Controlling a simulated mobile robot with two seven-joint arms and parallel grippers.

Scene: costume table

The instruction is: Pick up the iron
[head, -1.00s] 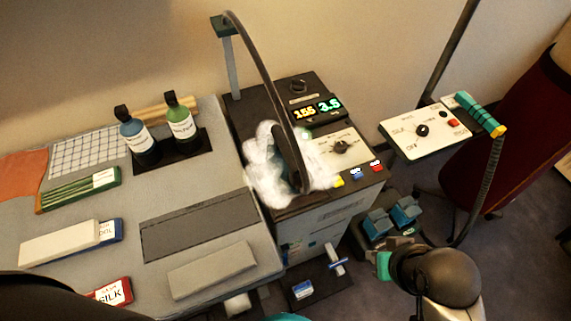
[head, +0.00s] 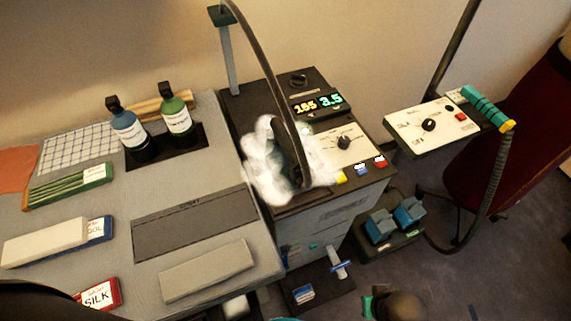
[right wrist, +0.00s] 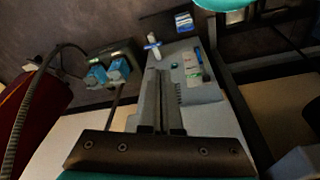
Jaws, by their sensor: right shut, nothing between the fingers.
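A dark, rounded shape that looks like the iron (head: 289,150) sits on top of the black-topped steam station (head: 247,101) in the head view. White steam surrounds it and hides much of its outline; a dark hose arches down to it from a post. In the right wrist view my right gripper (right wrist: 161,75) is shut and empty, with the station's side and low shelf beyond its fingers. In the head view only part of my right arm shows at the bottom edge, well below the iron and apart from it. My left gripper is not in view.
A grey table (head: 215,220) with two bottles (head: 177,122), fabric blocks and a pressing pad lies left of the station. A control panel with a teal handle (head: 485,105) and a hanging hose stands right. Blue pedals (head: 380,225) sit on the floor.

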